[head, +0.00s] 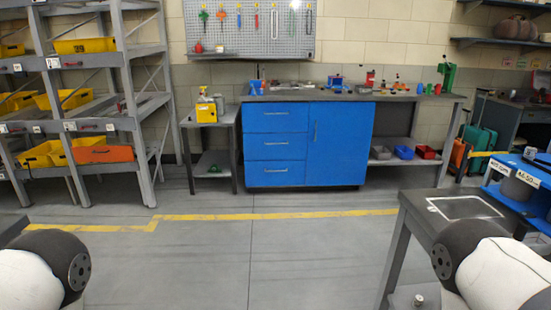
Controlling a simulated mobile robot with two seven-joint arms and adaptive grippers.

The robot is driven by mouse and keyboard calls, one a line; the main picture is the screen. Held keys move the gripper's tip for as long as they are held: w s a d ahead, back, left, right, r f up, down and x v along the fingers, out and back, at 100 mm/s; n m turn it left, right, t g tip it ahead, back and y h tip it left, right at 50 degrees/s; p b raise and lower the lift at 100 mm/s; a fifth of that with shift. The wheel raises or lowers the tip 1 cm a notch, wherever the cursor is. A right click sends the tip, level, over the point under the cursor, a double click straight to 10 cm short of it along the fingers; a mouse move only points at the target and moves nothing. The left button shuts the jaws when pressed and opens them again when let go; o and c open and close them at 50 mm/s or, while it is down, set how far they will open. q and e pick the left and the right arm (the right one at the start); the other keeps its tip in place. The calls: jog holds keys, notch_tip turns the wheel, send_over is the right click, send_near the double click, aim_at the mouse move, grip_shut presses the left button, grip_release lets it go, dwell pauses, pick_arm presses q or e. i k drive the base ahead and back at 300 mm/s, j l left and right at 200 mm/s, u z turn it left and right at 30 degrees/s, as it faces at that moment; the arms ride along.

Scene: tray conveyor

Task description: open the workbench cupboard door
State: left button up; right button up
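The workbench (420,98) stands across the room against the back wall, with a dark top and a blue cabinet below. The cupboard door (340,150) is the blue panel on the right of the cabinet, and it looks shut. Its upright handle (315,131) is near the door's left edge. Three blue drawers (276,146) with level handles are to the left of the door and look closed. Parts of my two arms show at the lower left and lower right corners. Neither gripper is in view.
Clear grey floor (240,260) with a yellow line (240,216) lies before the workbench. A grey table (425,215) stands at the near right. A small side table (208,124) is left of the cabinet. Shelving with yellow bins (85,45) fills the left.

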aim_at(340, 133)
jog(key=i+j, duration=0.1)
jog(key=i, duration=2.45)
jog(key=i+l+z, duration=0.35)
jog(key=i, duration=0.25)
jog(key=i+l+z, duration=0.35)
jog(key=i, duration=0.3)
jog(key=i+j+z, duration=0.1)
jog(key=i+z, duration=0.2)
jog(key=i, duration=0.35)
jog(key=i+l+u, duration=0.25)
jog(key=i+l, duration=0.15)
jog(key=l, duration=0.25)
jog(key=i+l+u, duration=0.15)
jog(key=l, duration=0.25)
jog(key=i+l+u, duration=0.15)
jog(key=l, duration=0.2)
